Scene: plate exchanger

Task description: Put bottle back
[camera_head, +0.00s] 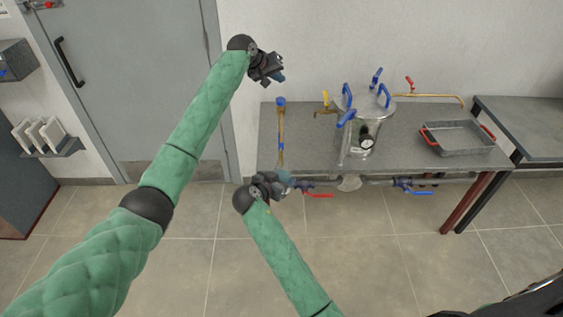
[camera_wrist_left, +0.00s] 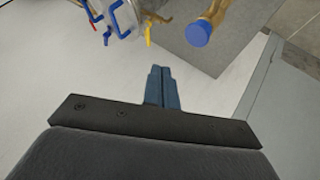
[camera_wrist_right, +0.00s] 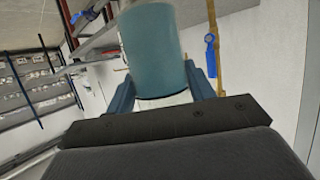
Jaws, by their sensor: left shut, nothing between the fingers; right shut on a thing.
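A teal, cylinder-shaped bottle (camera_wrist_right: 155,50) stands between the blue fingers of my right gripper (camera_wrist_right: 162,95) in the right wrist view, with its top end cut off by the frame edge. My right gripper (camera_head: 275,182) is shut on it, in front of the table's left front edge in the head view. There the bottle is mostly hidden by the gripper. My left gripper (camera_head: 275,76) is higher up, in the air left of and above the table. In the left wrist view its blue fingers (camera_wrist_left: 161,88) are together and empty.
A grey table (camera_head: 410,160) carries a steel vessel (camera_head: 352,140) with blue handles, and a grey tray (camera_head: 460,138) with red handles. A brass pipe (camera_head: 281,130) with a blue cap rises near the left end. Red- and blue-handled valves (camera_head: 405,183) run along the front.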

